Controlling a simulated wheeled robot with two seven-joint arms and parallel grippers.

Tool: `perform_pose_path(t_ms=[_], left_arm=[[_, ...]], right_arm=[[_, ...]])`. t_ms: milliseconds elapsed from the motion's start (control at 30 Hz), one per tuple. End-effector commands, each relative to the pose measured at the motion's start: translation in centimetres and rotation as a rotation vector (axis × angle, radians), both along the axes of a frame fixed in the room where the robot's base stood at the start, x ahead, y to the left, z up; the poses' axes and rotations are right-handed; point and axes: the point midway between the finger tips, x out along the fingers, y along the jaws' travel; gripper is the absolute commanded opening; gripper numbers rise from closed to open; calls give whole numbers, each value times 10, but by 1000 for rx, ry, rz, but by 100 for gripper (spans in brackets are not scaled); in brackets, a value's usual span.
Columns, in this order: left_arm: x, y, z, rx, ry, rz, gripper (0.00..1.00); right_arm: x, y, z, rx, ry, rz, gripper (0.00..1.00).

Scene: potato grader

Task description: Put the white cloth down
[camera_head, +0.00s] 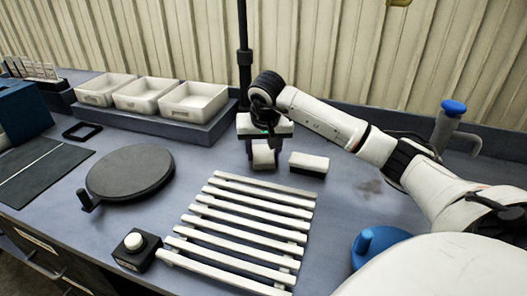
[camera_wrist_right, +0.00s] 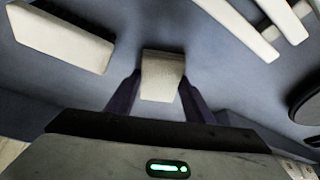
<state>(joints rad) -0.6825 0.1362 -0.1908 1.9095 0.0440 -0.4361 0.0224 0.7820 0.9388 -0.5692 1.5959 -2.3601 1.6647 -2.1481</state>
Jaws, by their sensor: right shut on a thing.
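The white cloth (camera_head: 263,156) is a small folded pad at the back middle of the bench, behind the slatted rack. My right gripper (camera_head: 263,146) is above it, pointing down and shut on it. In the right wrist view the cloth (camera_wrist_right: 162,74) sits between the two dark fingers of the right gripper (camera_wrist_right: 160,88). I cannot tell whether the cloth touches the bench top. My left gripper is not in view.
A white-topped block (camera_head: 309,161) with a dark base lies just right of the cloth. The white slatted rack (camera_head: 240,226) is in front. Bare bench lies between turntable and cloth.

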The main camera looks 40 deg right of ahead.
Motion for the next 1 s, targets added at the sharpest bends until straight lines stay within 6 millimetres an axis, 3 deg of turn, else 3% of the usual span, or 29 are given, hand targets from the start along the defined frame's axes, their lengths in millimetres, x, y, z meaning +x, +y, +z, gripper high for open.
perform_pose_path(t_ms=[67,100,200,667,767,1000], left_arm=[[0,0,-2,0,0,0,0],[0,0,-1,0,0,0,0],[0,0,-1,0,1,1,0],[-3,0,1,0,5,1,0],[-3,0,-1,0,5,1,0],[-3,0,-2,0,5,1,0]], right_arm=[[0,0,-3,0,-1,-1,30],[0,0,-2,0,0,-1,55],[0,0,-3,0,2,-2,66],[-2,-2,2,-2,7,-4,66],[-4,1,14,-3,1,-2,66],[-19,15,63,-3,-2,0,66]])
